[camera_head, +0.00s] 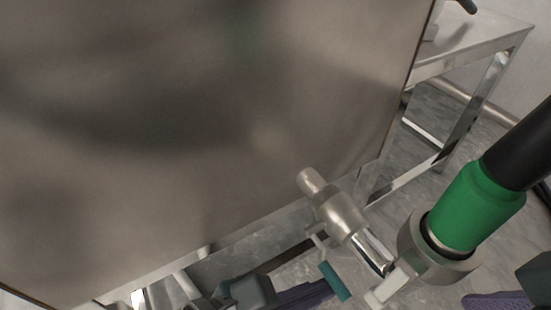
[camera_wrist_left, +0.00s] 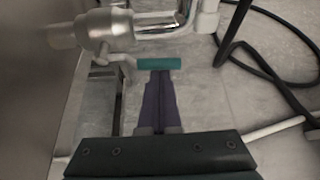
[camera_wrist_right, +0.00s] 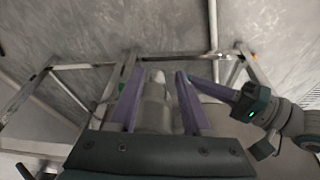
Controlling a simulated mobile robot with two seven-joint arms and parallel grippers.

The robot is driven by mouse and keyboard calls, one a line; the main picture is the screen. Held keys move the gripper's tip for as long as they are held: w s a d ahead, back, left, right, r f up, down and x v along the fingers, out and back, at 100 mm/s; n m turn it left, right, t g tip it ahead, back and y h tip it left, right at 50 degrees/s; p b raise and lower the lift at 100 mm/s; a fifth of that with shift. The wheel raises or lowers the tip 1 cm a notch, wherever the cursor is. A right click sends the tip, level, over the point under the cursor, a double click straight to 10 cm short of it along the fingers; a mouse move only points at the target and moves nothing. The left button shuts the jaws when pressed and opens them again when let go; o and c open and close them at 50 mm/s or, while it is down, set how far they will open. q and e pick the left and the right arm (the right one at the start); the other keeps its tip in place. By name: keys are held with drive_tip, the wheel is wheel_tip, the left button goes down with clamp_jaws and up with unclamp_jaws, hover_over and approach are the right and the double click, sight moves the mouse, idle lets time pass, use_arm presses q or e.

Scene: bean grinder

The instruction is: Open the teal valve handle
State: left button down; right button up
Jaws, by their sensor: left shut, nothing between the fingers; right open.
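The teal valve handle (camera_head: 335,281) sits on a bent metal lever below a steel valve body (camera_head: 340,215), which sticks out from the large metal tank. In the left wrist view the teal handle (camera_wrist_left: 159,64) lies crosswise just beyond the purple fingertips. My left gripper (camera_head: 322,288) is shut and empty, its tips at or very near the handle; I cannot tell whether they touch. My right gripper (camera_wrist_right: 155,78) is open, with a metal cylinder (camera_wrist_right: 155,110) showing between its fingers at unclear depth. Only part of the right gripper shows at the head view's lower right.
The metal tank wall (camera_head: 180,130) fills much of the head view. A green sleeve (camera_head: 478,208) with a metal collar and black end stands right of the valve. A metal-framed table (camera_head: 480,50) is behind. Dark hoses (camera_wrist_left: 275,75) lie over the grey floor.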

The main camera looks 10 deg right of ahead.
use_arm(q)
drive_tip(key=shift+r, duration=0.1)
drive_tip(key=p+v, duration=0.6)
drive_tip(key=v, duration=0.3)
drive_tip(key=s+a+r+m+g+y+p, duration=0.1)
drive_tip(key=s+r+m+p, duration=0.1)
drive_tip(key=r+m+p, duration=0.75)
drive_tip(key=s+a+r+m+g+y+p, duration=0.15)
drive_tip(key=r+m+p, duration=0.25)
drive_tip(key=r+p, duration=1)
drive_tip(key=a+r+m+t+y+p, duration=0.1)
drive_tip(key=a+r+m+y+p, duration=0.3)
drive_tip(key=r+p, duration=0.55)
drive_tip(key=s+a+r+m+t+y+p, duration=0.1)
drive_tip(key=a+r+m+p, duration=0.35)
drive_tip(key=r, duration=0.85)
drive_tip(key=a+r+m+y+p, duration=0.25)
drive_tip(key=a+r+p, duration=0.45)
drive_tip(key=r+p, duration=0.4)
wheel_tip(320, 180, up, 37)
drive_tip(key=y+p, duration=0.1)
drive_tip(key=p, duration=3.3)
drive_tip(key=shift+s+a+p, duration=0.25)
drive_tip(key=shift+a+p, duration=0.15)
drive_tip(key=shift+a, duration=0.05)
